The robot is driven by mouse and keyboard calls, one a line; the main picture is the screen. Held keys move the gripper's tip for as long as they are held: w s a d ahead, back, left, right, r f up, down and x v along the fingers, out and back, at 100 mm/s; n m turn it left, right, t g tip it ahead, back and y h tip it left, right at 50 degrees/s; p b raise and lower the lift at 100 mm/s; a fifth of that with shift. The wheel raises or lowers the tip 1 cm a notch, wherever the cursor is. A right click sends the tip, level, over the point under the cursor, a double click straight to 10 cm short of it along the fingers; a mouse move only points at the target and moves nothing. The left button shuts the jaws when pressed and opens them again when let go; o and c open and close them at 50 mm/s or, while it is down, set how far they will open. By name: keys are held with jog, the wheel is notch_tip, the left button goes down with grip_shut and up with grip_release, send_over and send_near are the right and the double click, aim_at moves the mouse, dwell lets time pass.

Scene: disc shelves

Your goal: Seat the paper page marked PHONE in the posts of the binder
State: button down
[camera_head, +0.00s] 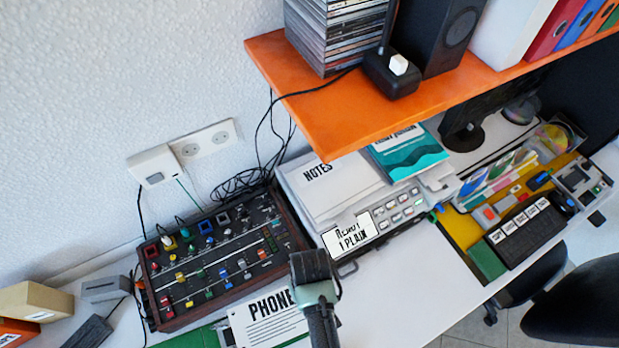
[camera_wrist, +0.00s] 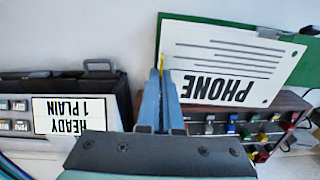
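The white paper page marked PHONE (camera_head: 268,322) is at the bottom of the head view, with black text lines under its title. My gripper (camera_head: 317,290) is at its right edge. In the wrist view the page (camera_wrist: 215,65) appears upside down, and its left edge meets the two blue fingers of my gripper (camera_wrist: 160,75). The fingers are close together and look shut on that edge. A green board (camera_wrist: 178,28), seemingly the binder, shows behind the page; it also shows in the head view (camera_head: 190,340). The binder's posts cannot be made out.
A mixer with coloured knobs (camera_head: 222,258) stands behind the page. A printer-like device with a READY 1 PLAIN display (camera_head: 350,235) is to the right. An orange shelf (camera_head: 320,115) overhangs the back. The white desk right of my gripper (camera_head: 420,290) is clear.

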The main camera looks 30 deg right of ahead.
jog(key=shift+r, duration=0.1)
jog(key=shift+p, duration=0.35)
jog(key=shift+f+b, duration=2.2)
jog(key=shift+f, duration=0.8)
jog(key=shift+f+b, duration=0.85)
jog(key=shift+f, duration=1.1)
jog(key=c, duration=1)
grip_release()
notch_tip(320, 180, up, 13)
jog(key=shift+r+p, duration=0.1)
jog(key=shift+p, duration=0.25)
